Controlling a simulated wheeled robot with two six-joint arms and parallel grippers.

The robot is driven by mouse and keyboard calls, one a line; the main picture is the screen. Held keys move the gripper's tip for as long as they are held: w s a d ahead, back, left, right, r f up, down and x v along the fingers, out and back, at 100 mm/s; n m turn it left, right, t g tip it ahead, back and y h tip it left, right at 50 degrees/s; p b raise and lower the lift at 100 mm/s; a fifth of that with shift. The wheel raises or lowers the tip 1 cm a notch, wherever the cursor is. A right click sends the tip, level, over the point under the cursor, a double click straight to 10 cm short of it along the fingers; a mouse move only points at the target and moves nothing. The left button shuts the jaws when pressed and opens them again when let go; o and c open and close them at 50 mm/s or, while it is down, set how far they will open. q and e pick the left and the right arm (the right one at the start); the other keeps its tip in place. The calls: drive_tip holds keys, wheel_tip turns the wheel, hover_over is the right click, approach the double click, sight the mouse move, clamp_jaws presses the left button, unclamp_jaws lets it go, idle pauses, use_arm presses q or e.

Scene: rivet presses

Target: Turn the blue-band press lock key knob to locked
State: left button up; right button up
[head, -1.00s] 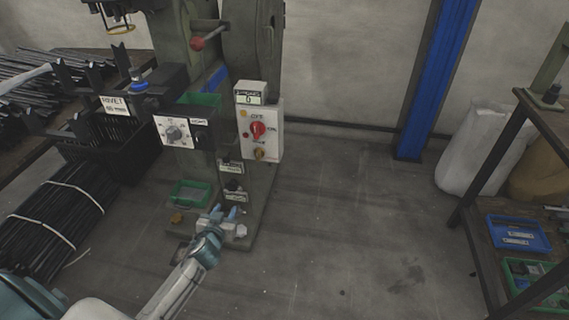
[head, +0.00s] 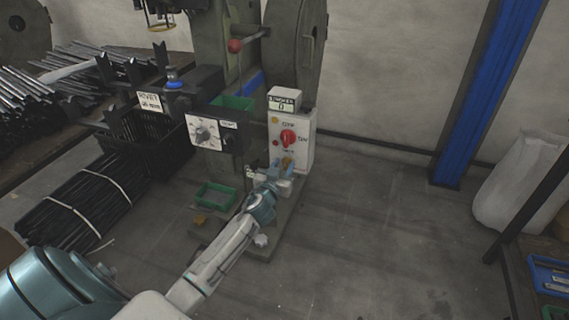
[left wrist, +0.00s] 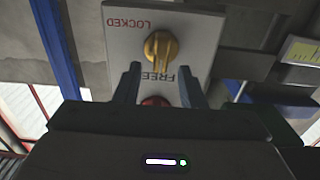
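The press with a blue band (head: 255,82) stands at the centre of the head view. A white switch panel (head: 304,150) is on its right side. The yellow lock key knob (head: 287,163) is low on it, partly hidden by my gripper. In the left wrist view the knob (left wrist: 160,46) shows upside down between the LOCKED and FREE labels, its bar pointing down beside FREE. My left gripper (head: 271,175) is open in front of the panel. Its fingers (left wrist: 161,78) stand either side of the line to the knob; I cannot tell whether they touch it. My right gripper is out of view.
A red rotary switch (head: 288,138) sits above the knob on the panel. A dial box (head: 203,133) is to its left, a green tray (head: 216,196) below. Bundled black rods (head: 85,205) lie at the left.

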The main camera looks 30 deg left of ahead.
use_arm(q)
drive_tip(key=shift+x, duration=0.8)
drive_tip(key=shift+s, duration=0.1)
clamp_jaws()
